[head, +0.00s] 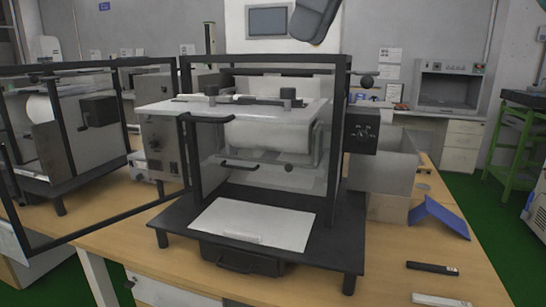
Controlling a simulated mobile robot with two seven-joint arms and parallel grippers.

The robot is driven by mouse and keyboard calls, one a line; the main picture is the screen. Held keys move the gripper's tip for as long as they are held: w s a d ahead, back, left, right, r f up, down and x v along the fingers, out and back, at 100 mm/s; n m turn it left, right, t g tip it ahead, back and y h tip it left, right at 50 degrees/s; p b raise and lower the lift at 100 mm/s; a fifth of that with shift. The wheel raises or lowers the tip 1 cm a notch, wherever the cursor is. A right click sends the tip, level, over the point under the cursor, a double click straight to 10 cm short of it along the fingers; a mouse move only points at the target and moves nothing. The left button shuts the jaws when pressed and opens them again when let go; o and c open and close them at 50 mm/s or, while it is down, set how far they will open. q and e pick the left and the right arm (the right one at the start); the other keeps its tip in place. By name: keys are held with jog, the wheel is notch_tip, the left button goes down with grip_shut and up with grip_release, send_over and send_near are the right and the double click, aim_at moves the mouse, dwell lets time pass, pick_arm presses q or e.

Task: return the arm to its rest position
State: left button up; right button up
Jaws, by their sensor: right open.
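My right gripper (315,20) shows only in part, as a dark grey piece at the top edge of the head view, right of the middle. It is open and hangs in the air, apart from everything below it. Nothing shows in it. The rest of that arm is out of frame. My left gripper is not in view. Below the right gripper stands a black-framed test machine (342,165) on a wooden table (430,245).
The machine's framed glass door (65,240) stands open to the left. A white panel (190,108) with dark knobs crosses its upper part; a white plate (255,222) lies on its base. A blue angled piece (440,213) and dark bar (432,268) lie on the table's right.

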jog(key=a+f+m+g+y, duration=0.2)
jog(key=a+f+g+y, duration=0.6)
jog(key=a+f+y, duration=0.5)
jog(key=w+d+f+m+t+h, duration=0.2)
jog(key=d+f+m+t, duration=0.3)
jog(key=f+m+t, duration=0.55)
jog(key=w+d+f+m+t+h, duration=0.1)
jog(key=w+d+f+m+t, duration=0.35)
jog(key=m, duration=0.85)
jog(key=w+d+f+m+t+h, duration=0.15)
jog(key=d+f+m+t, duration=0.35)
jog(key=f+m+t, duration=0.6)
jog(key=s+d+f+m+g+h, duration=0.4)
jog(key=s+f, duration=0.6)
jog(key=f, duration=0.3)
jog(key=s+d+f+m+g+h, duration=0.4)
jog(key=s+d+f+m+h, duration=0.3)
jog(key=s+f, duration=0.3)
notch_tip(320, 180, down, 3)
jog(key=shift+s+d+f+g, duration=0.1)
jog(key=shift+s+d+g, duration=0.05)
jog(key=shift+d+g, duration=0.2)
jog(key=shift+o, duration=0.5)
